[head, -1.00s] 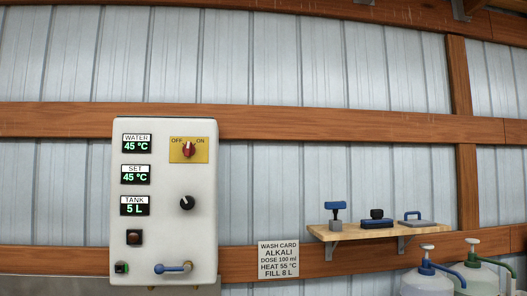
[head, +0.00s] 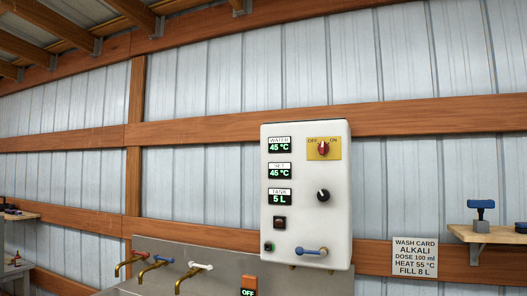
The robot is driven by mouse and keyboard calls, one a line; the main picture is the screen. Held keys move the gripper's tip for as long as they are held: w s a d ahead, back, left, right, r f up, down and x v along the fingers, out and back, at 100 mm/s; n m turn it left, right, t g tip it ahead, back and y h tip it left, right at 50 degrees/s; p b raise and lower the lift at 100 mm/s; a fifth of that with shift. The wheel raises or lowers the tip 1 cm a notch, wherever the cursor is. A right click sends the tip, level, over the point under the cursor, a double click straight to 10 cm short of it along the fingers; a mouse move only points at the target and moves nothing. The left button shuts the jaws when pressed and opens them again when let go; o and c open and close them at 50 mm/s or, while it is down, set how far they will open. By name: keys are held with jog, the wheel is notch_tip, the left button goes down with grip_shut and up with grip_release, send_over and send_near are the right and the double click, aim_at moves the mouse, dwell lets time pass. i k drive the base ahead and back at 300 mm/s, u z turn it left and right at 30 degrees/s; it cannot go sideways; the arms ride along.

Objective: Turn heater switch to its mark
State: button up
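The white control box (head: 336,225) hangs on the wall right of centre. Its red switch knob (head: 323,148) sits on a yellow plate (head: 336,154) with OFF at upper left and ON at upper right. The knob looks roughly upright; which mark it points to is too small to tell. A black dial (head: 323,195) with a pale pointer is below it. The displays read WATER 45 °C (head: 280,146), SET 45 °C (head: 280,172) and TANK 5 L (head: 280,198). My gripper is not in view.
A wash card (head: 414,257) reads ALKALI, DOSE 100 ml, HEAT 55 °C, FILL 8 L. A blue-handled lever (head: 311,251) is low on the box. Brass taps (head: 150,268) stand out at lower left. A wooden shelf (head: 487,234) is at right.

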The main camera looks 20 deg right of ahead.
aim_at(323, 148)
jog(key=u, duration=0.6)
jog(key=i, duration=1.45)
jog(key=z, duration=0.6)
